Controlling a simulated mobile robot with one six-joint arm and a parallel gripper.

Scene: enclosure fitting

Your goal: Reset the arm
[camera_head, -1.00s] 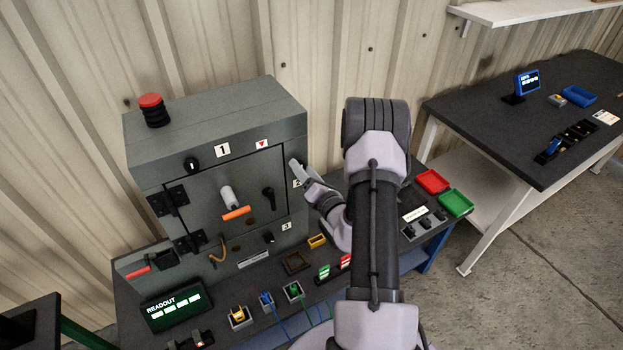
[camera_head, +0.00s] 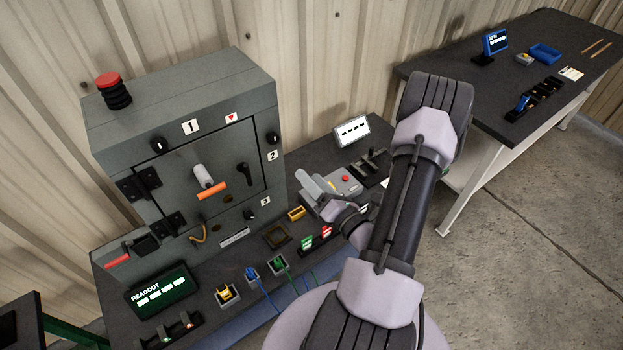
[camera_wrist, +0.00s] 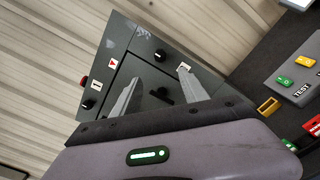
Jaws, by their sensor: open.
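My gripper (camera_head: 315,187) is open and empty. In the head view it is to the right of the grey enclosure (camera_head: 255,95), over the bench, with a visible gap to the enclosure's side. My arm reaches up from the lower right and bends down to the gripper. In the wrist view the two fingers (camera_wrist: 160,95) are spread apart, with the enclosure's front (camera_wrist: 140,65) behind them.
The bench carries a readout (camera_head: 162,291), coloured plugs with cables, a yellow block (camera_head: 297,213) and a white display (camera_head: 352,131). A red button (camera_head: 108,80) tops the enclosure. A second table (camera_head: 440,75) stands at the right, with open floor (camera_head: 540,200) before it.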

